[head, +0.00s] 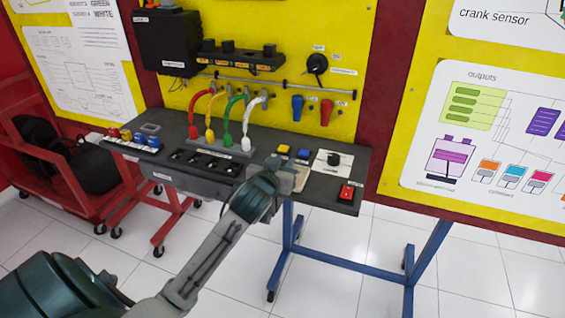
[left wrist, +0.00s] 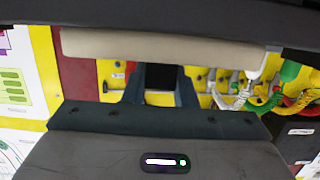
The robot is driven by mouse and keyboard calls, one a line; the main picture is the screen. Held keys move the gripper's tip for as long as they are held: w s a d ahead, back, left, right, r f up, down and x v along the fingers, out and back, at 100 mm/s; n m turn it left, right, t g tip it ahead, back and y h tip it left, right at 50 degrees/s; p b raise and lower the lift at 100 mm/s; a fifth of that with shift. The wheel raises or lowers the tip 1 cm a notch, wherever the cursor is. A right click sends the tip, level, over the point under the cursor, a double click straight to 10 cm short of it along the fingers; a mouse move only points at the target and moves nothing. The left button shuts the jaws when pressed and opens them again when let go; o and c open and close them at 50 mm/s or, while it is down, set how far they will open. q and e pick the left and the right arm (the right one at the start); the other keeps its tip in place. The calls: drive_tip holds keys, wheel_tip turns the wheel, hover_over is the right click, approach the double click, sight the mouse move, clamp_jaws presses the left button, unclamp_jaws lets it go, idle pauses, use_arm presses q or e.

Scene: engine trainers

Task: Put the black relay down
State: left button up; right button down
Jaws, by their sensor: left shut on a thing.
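My left gripper (head: 284,174) is over the front middle of the dark bench top (head: 315,188). It is shut on a dark, square-faced block, which looks like the black relay (left wrist: 160,78), seen between the fingers in the left wrist view. In the head view the gripper hides the block, so I cannot tell whether it touches the bench. My right gripper is not in view.
A yellow block (head: 283,149) and a blue block (head: 303,153) lie behind the gripper. A white plate with a black piece (head: 334,159) and a red block (head: 347,192) are to the right. Coloured cables (head: 228,118) stand behind; small coloured parts (head: 127,136) are at left.

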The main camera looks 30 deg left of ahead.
use_arm(q)
drive_tip(key=shift+f, duration=0.15)
drive_tip(key=o, duration=1)
